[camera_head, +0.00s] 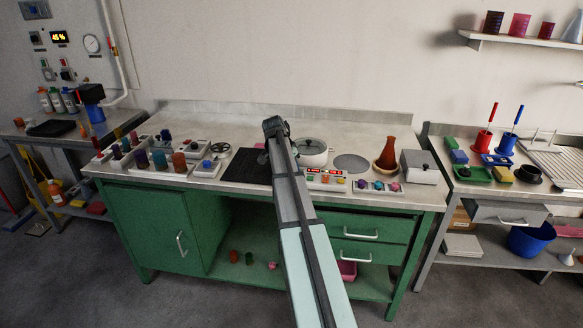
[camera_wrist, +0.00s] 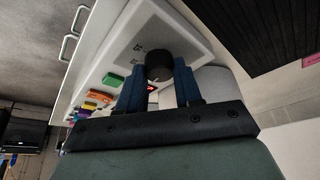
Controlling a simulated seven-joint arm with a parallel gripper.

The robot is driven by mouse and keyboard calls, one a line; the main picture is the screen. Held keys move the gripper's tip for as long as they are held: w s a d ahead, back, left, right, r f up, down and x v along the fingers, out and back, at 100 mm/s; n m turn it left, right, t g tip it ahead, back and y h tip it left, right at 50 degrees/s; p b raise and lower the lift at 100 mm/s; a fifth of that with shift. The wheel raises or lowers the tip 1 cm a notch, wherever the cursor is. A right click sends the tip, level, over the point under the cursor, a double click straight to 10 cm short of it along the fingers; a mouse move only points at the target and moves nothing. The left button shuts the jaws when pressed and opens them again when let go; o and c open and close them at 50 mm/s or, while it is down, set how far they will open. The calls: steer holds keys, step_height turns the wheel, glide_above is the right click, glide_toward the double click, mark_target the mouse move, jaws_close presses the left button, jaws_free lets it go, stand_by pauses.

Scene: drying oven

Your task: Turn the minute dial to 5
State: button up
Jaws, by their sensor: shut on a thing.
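In the wrist view, a black round dial (camera_wrist: 159,67) sits on a white panel (camera_wrist: 142,30) with small dark markings. My gripper (camera_wrist: 160,78) has its two blue fingers on either side of the dial and is shut on it. The dial's pointer setting is too dark and small to read. A small red lit spot shows just below the dial, between the fingers. In the head view, my arm covers the dial and most of the gripper, near the middle of the bench.
The green bench (camera_head: 164,222) carries a black mat (camera_head: 247,167), a white pot (camera_head: 311,153), a panel of coloured buttons (camera_head: 326,179), a brown flask (camera_head: 387,154) and a grey box (camera_head: 420,167). Several coloured vials stand at left. The bench's back strip is clear.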

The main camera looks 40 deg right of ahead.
steer(key=shift+m+g, duration=0.3)
steer(key=shift+m, duration=0.3)
steer(key=o, duration=1)
steer(key=v, duration=1.3)
steer(key=shift+a+r, duration=0.1)
steer(key=shift+r, duration=0.25)
